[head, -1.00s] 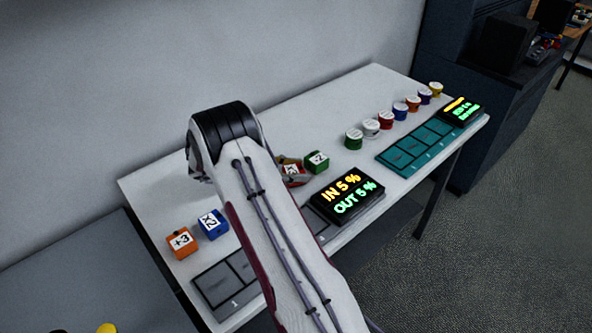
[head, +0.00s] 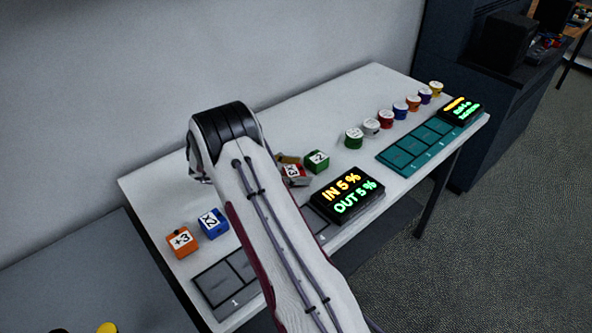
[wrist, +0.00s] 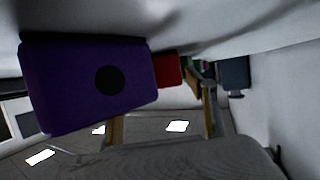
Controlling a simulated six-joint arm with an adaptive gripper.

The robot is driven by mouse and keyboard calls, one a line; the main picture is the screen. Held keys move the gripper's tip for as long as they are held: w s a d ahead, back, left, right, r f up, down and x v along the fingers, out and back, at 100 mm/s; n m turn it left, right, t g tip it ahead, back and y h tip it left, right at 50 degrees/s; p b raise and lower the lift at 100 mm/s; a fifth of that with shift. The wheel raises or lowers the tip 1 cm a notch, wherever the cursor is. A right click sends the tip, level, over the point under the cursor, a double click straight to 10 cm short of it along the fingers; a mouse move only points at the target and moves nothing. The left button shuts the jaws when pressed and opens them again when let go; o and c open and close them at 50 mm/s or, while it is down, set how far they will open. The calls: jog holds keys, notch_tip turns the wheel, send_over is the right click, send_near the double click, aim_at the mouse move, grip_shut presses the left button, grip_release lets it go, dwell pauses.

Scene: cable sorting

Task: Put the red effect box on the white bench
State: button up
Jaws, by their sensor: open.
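The red effect box (head: 299,181), with a white label, sits on the white bench (head: 310,110) in the head view, partly hidden by my arm. In the wrist view the red box (wrist: 168,70) shows beyond a large purple box (wrist: 90,83) with a black disc. My gripper (wrist: 162,100) is open, its tan fingers apart near the red box. In the head view a tan piece shows just behind the red box; my arm hides most of the gripper. I cannot tell whether a finger touches the red box.
A green box (head: 316,161) stands close right of the red one. An orange box (head: 182,243) and a blue box (head: 213,223) stand at the left. A black display (head: 347,194) and a grey slotted mat (head: 222,283) lie along the front. Several coloured pots stand at the right.

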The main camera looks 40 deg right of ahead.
jog(key=shift+r, duration=0.15)
jog(key=v, duration=1.2)
jog(key=shift+w, duration=0.1)
dwell(0.3)
